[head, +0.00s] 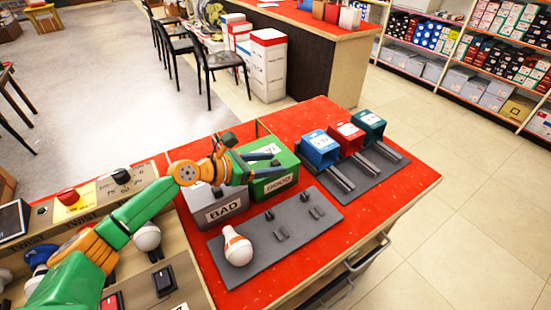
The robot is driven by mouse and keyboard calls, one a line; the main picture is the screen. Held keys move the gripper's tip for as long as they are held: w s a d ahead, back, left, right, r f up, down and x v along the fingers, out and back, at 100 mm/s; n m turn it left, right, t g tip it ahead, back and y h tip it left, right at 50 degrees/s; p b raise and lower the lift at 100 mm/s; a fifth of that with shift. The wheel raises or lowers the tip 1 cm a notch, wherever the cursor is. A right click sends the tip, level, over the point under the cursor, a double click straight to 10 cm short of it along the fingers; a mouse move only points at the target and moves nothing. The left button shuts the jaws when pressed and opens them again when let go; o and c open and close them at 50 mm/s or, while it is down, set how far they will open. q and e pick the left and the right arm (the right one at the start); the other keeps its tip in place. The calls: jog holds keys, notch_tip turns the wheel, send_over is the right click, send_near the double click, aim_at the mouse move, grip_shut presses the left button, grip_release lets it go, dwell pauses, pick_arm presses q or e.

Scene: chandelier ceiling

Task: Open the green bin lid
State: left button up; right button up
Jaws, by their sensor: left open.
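A green bin with a "GOOD" label (274,187) stands on the red table, beside a grey bin labelled "BAD" (226,208). My left gripper (268,163) is open over the top of the green bin, its dark fingers reaching right. I cannot tell whether the fingers touch the bin. The gripper and wrist hide part of the green bin's top and of the grey bin. A smaller dark green box (370,125) stands farther right, in a row with a blue box (320,149) and a red box (347,138). My right gripper is not in view.
A white bulb with orange marks (237,248) sits on a grey plate (262,267) in front of the bins. A control panel with buttons (117,187) is at the left. The red tabletop (405,186) is clear at the right. Chairs and shelves stand farther back.

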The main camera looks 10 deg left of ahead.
pick_arm(q)
jog(key=shift+w+d+f, duration=0.25)
jog(key=shift+w+f, duration=0.1)
jog(key=shift+w, duration=0.2)
jog(key=shift+w+d+f, duration=0.25)
jog(key=shift+w+f, duration=0.1)
jog(key=shift+w, duration=0.15)
jog(key=shift+s+r, duration=0.15)
jog(key=shift+s, duration=0.05)
jog(key=c, duration=0.5)
grip_shut()
